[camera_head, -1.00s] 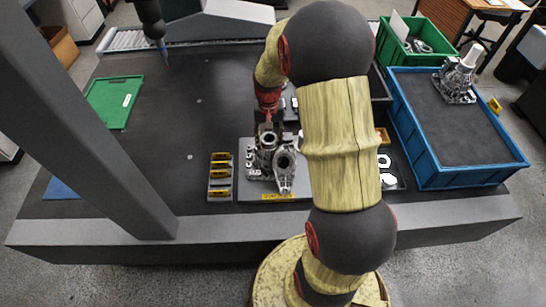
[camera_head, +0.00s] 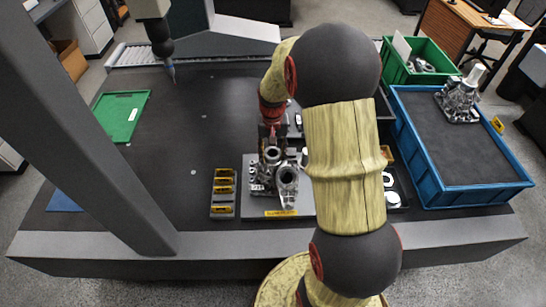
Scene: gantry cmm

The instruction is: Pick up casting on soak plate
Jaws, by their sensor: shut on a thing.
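The soak plate (camera_head: 300,207) is a grey plate with a yellow label at its front edge, in the middle of the dark table. The casting (camera_head: 287,183), a silvery metal part with round bores, is at the plate, below my gripper. My gripper (camera_head: 272,146) is shut on the casting's upper back part. The fingertips are small and partly hidden by the casting and my arm. I cannot tell whether the casting touches the plate or is just above it. My arm hides the plate's right side.
A rack with yellow-marked blocks (camera_head: 223,194) stands just left of the plate. A blue crate (camera_head: 456,196) with another casting (camera_head: 460,98) is at the right. A green bin (camera_head: 421,77) is behind it. A green tray (camera_head: 121,117) lies at the left. A probe (camera_head: 169,67) hangs over the back.

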